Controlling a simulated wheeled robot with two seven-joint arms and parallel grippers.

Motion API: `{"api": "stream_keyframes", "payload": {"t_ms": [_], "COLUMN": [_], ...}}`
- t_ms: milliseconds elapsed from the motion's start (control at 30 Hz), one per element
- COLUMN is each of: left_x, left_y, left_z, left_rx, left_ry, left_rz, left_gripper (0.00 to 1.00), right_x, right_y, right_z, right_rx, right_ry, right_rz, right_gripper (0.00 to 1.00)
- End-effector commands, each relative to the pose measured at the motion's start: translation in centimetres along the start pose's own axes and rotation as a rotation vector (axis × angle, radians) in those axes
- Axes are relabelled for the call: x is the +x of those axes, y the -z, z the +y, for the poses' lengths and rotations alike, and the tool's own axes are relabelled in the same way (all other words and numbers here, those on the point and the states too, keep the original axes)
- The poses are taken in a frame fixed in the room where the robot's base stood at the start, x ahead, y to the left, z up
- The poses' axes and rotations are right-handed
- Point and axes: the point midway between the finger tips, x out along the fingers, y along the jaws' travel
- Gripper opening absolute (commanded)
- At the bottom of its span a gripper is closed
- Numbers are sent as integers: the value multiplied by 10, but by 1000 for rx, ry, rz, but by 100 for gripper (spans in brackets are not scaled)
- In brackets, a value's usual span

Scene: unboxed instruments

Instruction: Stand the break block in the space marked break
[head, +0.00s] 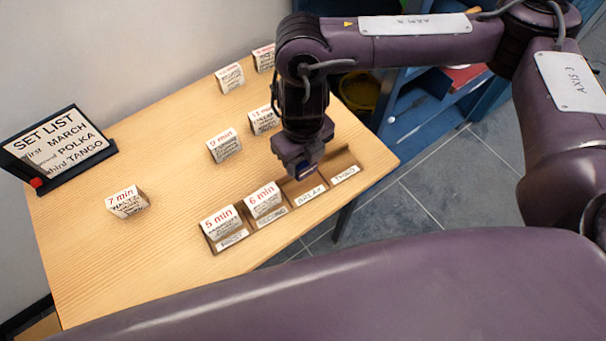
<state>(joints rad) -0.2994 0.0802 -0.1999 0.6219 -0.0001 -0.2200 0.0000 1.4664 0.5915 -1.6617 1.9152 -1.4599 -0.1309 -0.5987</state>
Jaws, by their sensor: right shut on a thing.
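My right gripper (300,165) points down over the rack's break space (309,196) and is shut on a block, of which only a small bluish part (308,173) shows. It appears to be the break block, but its face is hidden. I cannot tell whether it touches the rack. The brown rack has labelled spaces: first (233,240), second (272,217), break and third (344,175). A 5 min block (222,222) stands in first and a 6 min block (264,200) in second. The third space looks empty. My left gripper is not in view.
On the wooden table (90,255) stand a 7 min block (127,203), a 9 min block (224,147), an 11 min block (263,121) and two more at the back (229,78). A set list sign (60,145) stands left. Blue shelving (415,105) is beyond the right edge.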

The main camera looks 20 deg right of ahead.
Motion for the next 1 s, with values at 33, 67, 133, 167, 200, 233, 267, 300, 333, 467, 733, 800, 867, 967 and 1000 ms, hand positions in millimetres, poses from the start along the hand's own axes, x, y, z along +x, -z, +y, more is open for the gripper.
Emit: {"api": "stream_keyframes", "payload": {"t_ms": [33,67,133,167,200,233,267,300,333,467,733,800,867,967,1000], "left_x": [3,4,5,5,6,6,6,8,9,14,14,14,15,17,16], "left_y": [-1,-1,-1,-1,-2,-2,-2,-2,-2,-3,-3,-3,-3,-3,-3], "left_z": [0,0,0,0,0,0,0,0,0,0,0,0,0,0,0], "left_rx": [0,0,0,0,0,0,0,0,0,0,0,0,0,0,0], "left_ry": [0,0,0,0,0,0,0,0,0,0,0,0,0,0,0], "left_rz": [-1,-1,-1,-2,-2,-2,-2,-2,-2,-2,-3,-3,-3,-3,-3], "left_gripper": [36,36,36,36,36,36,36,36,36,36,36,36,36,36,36], "right_x": [13,17,26,28,30,32,34,39,44,63,69,69,70,73,72], "right_y": [1,1,0,0,0,0,0,0,1,1,0,0,0,0,0], "right_z": [1,0,0,0,0,0,0,0,0,1,0,0,0,0,0], "right_rx": [1,1,1,0,-1,-1,0,1,2,2,0,0,0,0,0], "right_ry": [-2,-1,-1,-1,-1,-1,-1,0,-1,-1,1,1,1,1,1], "right_rz": [5,4,1,0,1,1,1,1,3,3,-1,-1,-1,-1,-1], "right_gripper": [22,22,22,22,22,22,22,22,22,22,22,22,22,46,51]}}
